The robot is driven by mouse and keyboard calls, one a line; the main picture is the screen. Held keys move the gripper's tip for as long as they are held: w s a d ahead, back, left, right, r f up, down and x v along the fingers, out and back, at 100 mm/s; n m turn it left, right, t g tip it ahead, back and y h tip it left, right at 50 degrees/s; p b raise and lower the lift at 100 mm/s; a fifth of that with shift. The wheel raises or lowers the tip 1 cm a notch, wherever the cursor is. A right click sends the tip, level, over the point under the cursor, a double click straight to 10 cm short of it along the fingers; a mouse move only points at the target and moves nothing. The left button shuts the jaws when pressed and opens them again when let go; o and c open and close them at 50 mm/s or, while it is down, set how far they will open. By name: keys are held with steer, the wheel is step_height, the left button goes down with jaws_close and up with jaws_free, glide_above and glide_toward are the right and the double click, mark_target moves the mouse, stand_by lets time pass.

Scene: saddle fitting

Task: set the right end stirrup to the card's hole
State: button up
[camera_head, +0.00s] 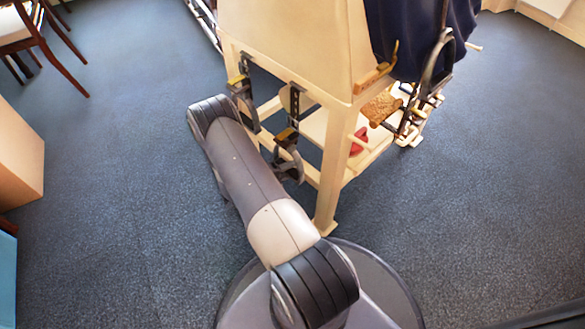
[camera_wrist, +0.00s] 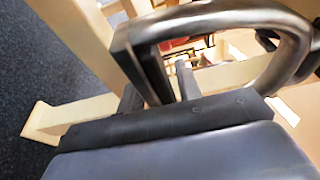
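Two dark punched straps with yellow tabs hang on the near left side of the wooden stand: a left strap (camera_head: 241,92) and a right strap (camera_head: 294,103). A dark metal stirrup (camera_head: 289,165) hangs below the right one. I cannot tell which is the right end stirrup. In the wrist view a dark metal stirrup (camera_wrist: 222,22) arches close before my gripper (camera_wrist: 160,90). One side bar of it runs down between the two dark fingers; whether they press on it is unclear. My gripper is hidden behind my arm in the head view. I see no card.
The wooden stand (camera_head: 333,165) has legs, a low shelf and a red object (camera_head: 359,140) on it. More dark metal fittings (camera_head: 412,118) hang at its right end beside a dark blue cloth (camera_head: 408,35). A cardboard box (camera_head: 18,160) stands far left. The carpet between is clear.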

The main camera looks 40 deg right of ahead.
mark_target(292, 152)
jaws_close()
steer(key=shift+r, duration=0.1)
step_height(292, 152, up, 8)
steer(key=p, duration=0.5)
steer(key=shift+r, duration=0.1)
steer(key=shift+o, duration=1.2)
jaws_free()
steer(key=shift+w+a, duration=0.1)
steer(key=shift+a, duration=0.05)
